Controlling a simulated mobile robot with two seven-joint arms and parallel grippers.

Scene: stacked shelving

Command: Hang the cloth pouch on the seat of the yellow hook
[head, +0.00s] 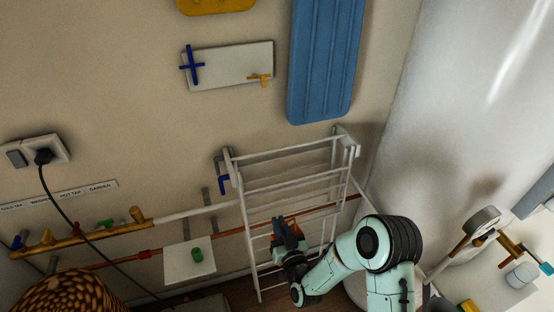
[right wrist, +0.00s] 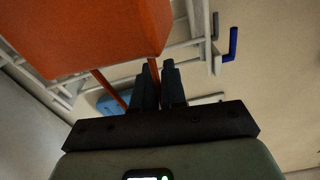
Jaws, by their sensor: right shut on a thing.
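The orange cloth pouch (right wrist: 95,35) fills the upper left of the right wrist view. Its thin orange strap (right wrist: 110,87) runs down towards my right gripper (right wrist: 160,75), and a strap end sits between the fingers. My left gripper is not in view.
The white rack (head: 240,205) has several rails. A blue hook (head: 223,183) is at its left side. A blue board (head: 325,60) hangs above. Pipes with taps (head: 75,237) and a white panel with a green knob (head: 178,266) are at lower left. A pale tank stands right.

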